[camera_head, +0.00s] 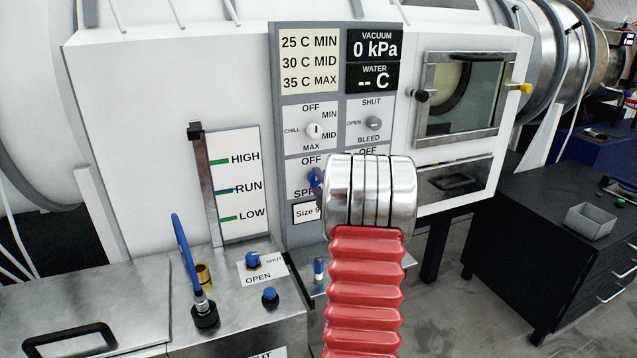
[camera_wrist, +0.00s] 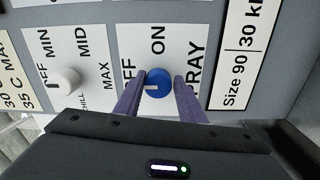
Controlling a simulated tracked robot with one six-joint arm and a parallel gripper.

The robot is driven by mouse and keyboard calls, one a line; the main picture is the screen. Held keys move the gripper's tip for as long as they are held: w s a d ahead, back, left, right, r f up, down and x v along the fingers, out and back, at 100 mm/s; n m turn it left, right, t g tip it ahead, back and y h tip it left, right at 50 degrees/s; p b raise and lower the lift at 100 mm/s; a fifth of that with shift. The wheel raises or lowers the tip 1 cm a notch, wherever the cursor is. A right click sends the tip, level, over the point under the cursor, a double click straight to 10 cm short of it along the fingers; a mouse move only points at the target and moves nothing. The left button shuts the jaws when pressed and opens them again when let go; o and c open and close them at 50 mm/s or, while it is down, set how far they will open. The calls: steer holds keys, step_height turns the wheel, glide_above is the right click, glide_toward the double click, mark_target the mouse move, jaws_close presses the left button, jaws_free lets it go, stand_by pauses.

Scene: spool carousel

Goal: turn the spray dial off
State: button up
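The spray dial (camera_wrist: 158,84) is a round blue knob on the control panel. In the wrist view its white mark lies on the left side, toward the OFF label (camera_wrist: 130,72); the ON label (camera_wrist: 158,41) is above it. My gripper (camera_wrist: 159,92) has its two purple fingers on either side of the dial, close against it. In the head view a blue bit of the dial area (camera_head: 316,178) shows at the left edge of my silver wrist and red bellows arm, which hide the gripper and most of the SPRAY label.
The chill dial (camera_head: 314,130) and the bleed dial (camera_head: 373,123) sit just above on the panel. A lever scale (camera_head: 238,187) stands to the left. Below are blue valve knobs (camera_head: 253,260). A small window door (camera_head: 463,95) is at right.

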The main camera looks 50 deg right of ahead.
steer(key=o, duration=0.4)
steer(key=v, duration=1.4)
steer(key=shift+w, duration=0.1)
stand_by(0.4)
